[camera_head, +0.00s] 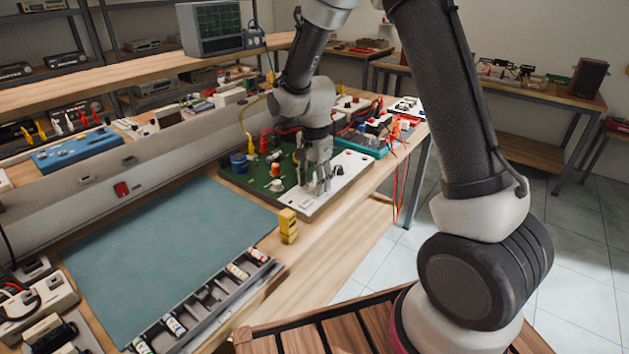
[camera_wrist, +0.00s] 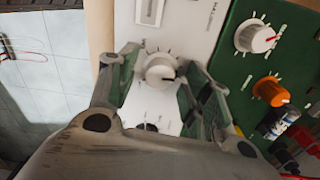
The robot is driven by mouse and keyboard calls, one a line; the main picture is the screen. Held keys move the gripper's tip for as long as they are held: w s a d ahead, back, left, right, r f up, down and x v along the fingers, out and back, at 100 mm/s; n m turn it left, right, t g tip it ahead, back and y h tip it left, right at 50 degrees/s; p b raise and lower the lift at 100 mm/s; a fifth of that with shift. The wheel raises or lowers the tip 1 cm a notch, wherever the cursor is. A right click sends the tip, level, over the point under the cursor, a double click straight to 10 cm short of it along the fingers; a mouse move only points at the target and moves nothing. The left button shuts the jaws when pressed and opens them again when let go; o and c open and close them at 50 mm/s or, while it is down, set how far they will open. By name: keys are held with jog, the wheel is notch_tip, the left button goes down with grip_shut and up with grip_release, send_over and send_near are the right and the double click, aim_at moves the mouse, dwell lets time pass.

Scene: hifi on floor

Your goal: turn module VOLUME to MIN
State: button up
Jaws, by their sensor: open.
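The module has a white panel (camera_head: 346,174) beside a green board (camera_head: 237,170). In the wrist view, a white knob (camera_wrist: 160,69) with a dark pointer mark sits on the white panel (camera_wrist: 190,38), with tick marks around it. I cannot read its label, so I cannot tell whether it is VOLUME. My gripper (camera_head: 318,187) is over the white panel, pointing down. In the wrist view my gripper (camera_wrist: 166,67) is open, one finger on each side of this knob; contact is unclear. A lower part of the panel is hidden by my gripper.
A second white knob (camera_wrist: 255,37) and an orange knob (camera_wrist: 270,91) are on the green board, close to my right finger. A yellow block (camera_head: 288,226) stands near the blue-green mat (camera_head: 170,250). A teal tray (camera_head: 362,147) with red leads lies behind the module.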

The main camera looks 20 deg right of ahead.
jog(key=c, duration=1)
jog(key=shift+c, duration=0.2)
